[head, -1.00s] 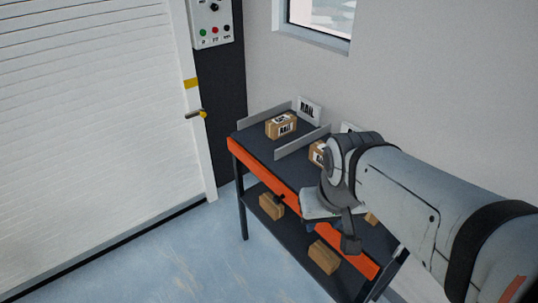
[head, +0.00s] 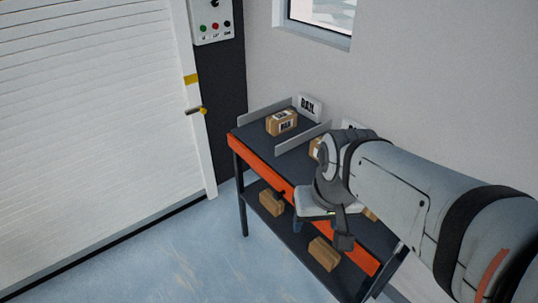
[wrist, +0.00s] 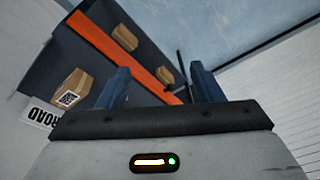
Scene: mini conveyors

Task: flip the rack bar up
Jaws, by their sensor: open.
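The rack bar is an orange bar (head: 262,158) along the front edge of the rack's upper shelf. A small dark handle (head: 281,195) sticks out from it near its middle. In the wrist view the orange bar (wrist: 115,50) runs diagonally beyond my gripper, and a thin dark handle (wrist: 180,76) shows between the fingers. My gripper (wrist: 160,70) is open and empty, its blue fingers apart. In the head view my gripper (head: 298,224) is in front of the bar, beside the handle; my wrist hides part of the bar. Contact with the handle cannot be told.
The upper shelf (head: 262,143) carries boxes, one a labelled box (head: 282,122), between grey dividers. The lower shelf holds a left box (head: 271,202) and a right box (head: 324,253). The floor (head: 150,262) in front is clear.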

